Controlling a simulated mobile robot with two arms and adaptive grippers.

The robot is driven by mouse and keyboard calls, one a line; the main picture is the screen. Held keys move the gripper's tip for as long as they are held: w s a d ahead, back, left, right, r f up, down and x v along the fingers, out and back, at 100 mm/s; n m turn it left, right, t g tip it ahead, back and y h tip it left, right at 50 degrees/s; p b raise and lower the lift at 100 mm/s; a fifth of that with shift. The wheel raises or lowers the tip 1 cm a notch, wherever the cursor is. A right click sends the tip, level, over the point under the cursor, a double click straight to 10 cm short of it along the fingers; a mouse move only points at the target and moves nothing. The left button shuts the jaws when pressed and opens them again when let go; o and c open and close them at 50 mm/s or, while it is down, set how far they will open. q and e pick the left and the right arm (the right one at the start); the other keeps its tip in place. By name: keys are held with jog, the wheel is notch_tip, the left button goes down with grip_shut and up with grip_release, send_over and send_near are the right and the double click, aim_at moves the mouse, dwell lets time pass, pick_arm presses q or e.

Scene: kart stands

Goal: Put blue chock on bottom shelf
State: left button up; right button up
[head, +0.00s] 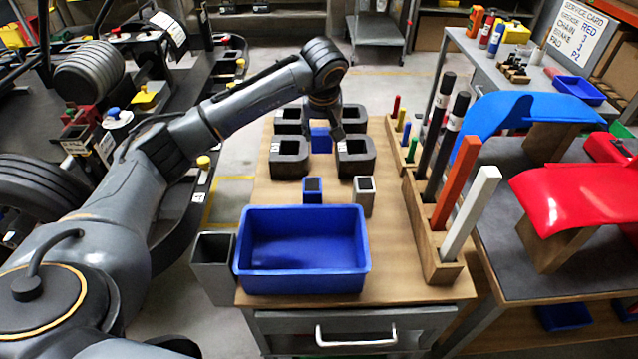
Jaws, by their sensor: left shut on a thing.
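My left gripper (324,126) is over the far part of the wooden bench top, pointing down among the dark square blocks. It is shut on a blue block (320,142), which shows just below the fingers; the arm partly hides the grip. Whether the block touches the bench top I cannot tell. My right gripper is not in view.
A blue bin (303,287) sits at the near end of the bench (412,280). A wooden rack (442,265) with upright coloured bars lines its right edge. Dark square blocks (290,158) surround the gripper. A table at right carries blue and red panels (590,192), with a low shelf (598,318) below.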

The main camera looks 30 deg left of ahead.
aim_at(323, 144)
pick_arm(q)
jog(key=shift+s+d+f, duration=0.15)
jog(key=shift+d+f, duration=0.05)
jog(key=shift+f, duration=0.5)
notch_tip(323, 144, down, 2)
jog(key=shift+d+b, duration=0.1)
jog(key=shift+b, duration=0.35)
notch_tip(323, 144, down, 6)
jog(key=shift+r+p, duration=0.25)
jog(key=shift+p, duration=0.4)
jog(key=shift+f+p, duration=0.4)
jog(key=shift+f, duration=2.1)
jog(key=o, duration=0.8)
jog(key=shift+f, duration=0.1)
jog(key=shift+c, duration=0.2)
jog(key=o, duration=0.4)
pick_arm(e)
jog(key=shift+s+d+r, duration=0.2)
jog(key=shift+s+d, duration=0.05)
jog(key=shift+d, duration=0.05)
pick_arm(q)
jog(key=shift+o, duration=0.2)
